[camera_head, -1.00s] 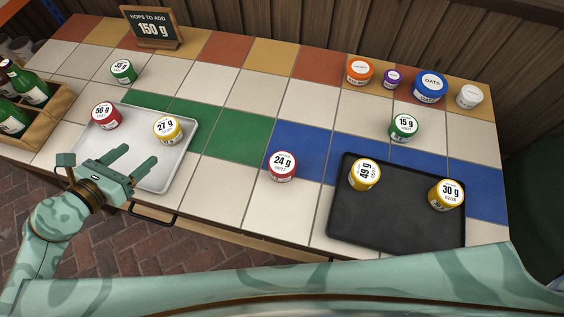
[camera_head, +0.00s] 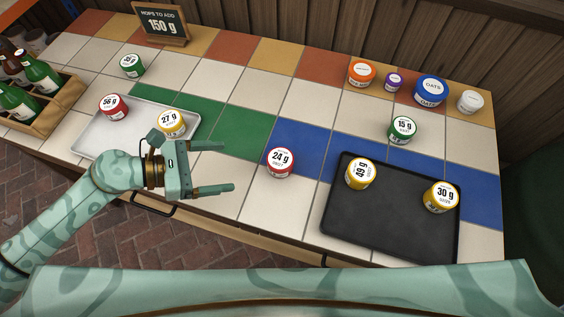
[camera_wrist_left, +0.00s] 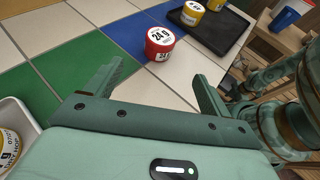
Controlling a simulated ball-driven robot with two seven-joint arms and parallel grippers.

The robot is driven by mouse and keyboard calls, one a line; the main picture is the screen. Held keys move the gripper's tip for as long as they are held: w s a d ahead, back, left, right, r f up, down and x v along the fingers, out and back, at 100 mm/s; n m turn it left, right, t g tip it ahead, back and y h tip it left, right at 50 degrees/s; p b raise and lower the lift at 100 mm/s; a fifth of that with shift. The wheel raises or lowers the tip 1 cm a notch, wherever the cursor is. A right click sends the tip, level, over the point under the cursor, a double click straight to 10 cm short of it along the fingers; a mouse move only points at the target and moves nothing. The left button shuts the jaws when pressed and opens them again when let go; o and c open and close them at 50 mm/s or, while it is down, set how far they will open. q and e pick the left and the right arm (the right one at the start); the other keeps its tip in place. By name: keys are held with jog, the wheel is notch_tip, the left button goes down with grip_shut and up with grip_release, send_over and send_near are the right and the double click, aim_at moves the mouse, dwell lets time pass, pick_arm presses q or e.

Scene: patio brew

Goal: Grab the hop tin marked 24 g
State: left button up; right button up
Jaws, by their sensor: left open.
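The hop tin marked 24 g (camera_head: 280,163) is red with a white lid. It stands upright on the tiled counter, at the edge of the blue tiles and left of the black tray. In the left wrist view the same red tin (camera_wrist_left: 160,43) stands ahead of the fingers. My left gripper (camera_head: 228,168) is open and empty, to the left of the tin, with its fingers pointing right toward it. A clear gap lies between the fingertips and the tin. The left wrist view also shows both fingers (camera_wrist_left: 155,85) spread apart. My right gripper is not in view.
A light tray (camera_head: 90,140) holds tins marked 56 g (camera_head: 113,106) and 27 g (camera_head: 171,123). A black tray (camera_head: 385,222) holds tins marked 49 g (camera_head: 360,173) and 30 g (camera_head: 441,197). A green 15 g tin (camera_head: 402,130) stands behind it. The tiles around the 24 g tin are clear.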

pick_arm(q)
send_near(279, 163)
jog(key=w+d+f, duration=0.1)
jog(key=d+f, duration=0.1)
jog(key=d, duration=0.1)
jog(key=w+d+f+b, duration=0.1)
jog(key=shift+w+d+f, duration=0.15)
jog(key=shift+w+f, duration=0.1)
jog(key=shift+w, duration=0.1)
jog(key=x, duration=0.2)
jog(key=b+x, duration=0.1)
jog(key=x, duration=0.2)
jog(key=shift+s+f, duration=0.1)
jog(key=shift+f, duration=0.2)
jog(key=shift+c, duration=0.5)
jog(key=c, duration=1)
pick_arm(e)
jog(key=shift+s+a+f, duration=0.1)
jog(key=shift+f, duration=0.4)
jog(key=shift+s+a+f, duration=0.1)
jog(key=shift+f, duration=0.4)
